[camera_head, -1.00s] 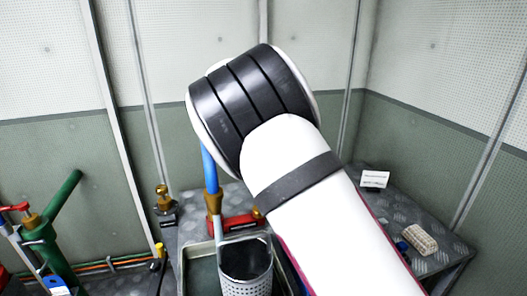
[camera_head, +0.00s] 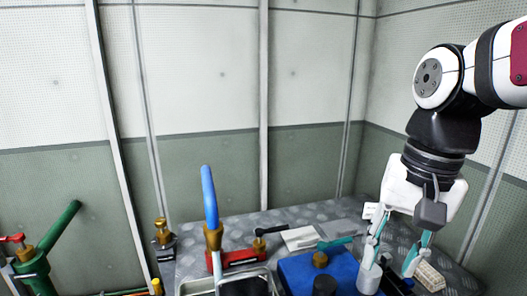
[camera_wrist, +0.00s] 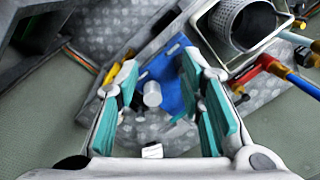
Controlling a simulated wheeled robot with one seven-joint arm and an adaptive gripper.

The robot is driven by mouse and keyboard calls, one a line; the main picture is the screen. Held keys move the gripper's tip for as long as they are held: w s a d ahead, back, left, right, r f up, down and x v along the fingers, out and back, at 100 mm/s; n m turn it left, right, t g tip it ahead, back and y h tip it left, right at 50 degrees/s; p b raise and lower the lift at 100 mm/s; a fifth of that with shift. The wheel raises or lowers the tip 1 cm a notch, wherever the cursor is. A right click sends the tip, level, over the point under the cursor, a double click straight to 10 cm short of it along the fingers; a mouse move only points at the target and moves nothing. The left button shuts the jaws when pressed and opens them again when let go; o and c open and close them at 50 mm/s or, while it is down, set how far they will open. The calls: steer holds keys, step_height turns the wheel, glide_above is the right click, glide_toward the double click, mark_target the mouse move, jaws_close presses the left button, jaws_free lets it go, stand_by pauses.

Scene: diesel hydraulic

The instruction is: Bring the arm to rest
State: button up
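My gripper (camera_head: 392,256) hangs pointing down at the right of the head view, above the right part of the metal bench. Its teal-padded fingers are apart, and the wrist view also shows the gripper (camera_wrist: 162,98) open with nothing held between the pads. My arm (camera_head: 440,125) comes in from the right edge and bends down at a black joint. In the wrist view, a blue mat or block (camera_wrist: 172,78) and a grey cylinder (camera_wrist: 152,94) show beyond the fingers. The gap between fingertips and bench is hard to judge.
A perforated basket (camera_wrist: 242,25) sits in a tray. Green pipework (camera_head: 60,228) stands left. Walls enclose the back and right.

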steer(key=s+d+f+n+h, duration=0.1)
steer(key=s+f+n, duration=0.15)
steer(key=s, duration=0.55)
steer(key=s+f+n, duration=0.2)
steer(key=s+n, duration=0.1)
steer(key=s, duration=0.5)
step_height(320, 180, up, 19)
steer(key=t+p, duration=0.3)
steer(key=p, duration=1.4)
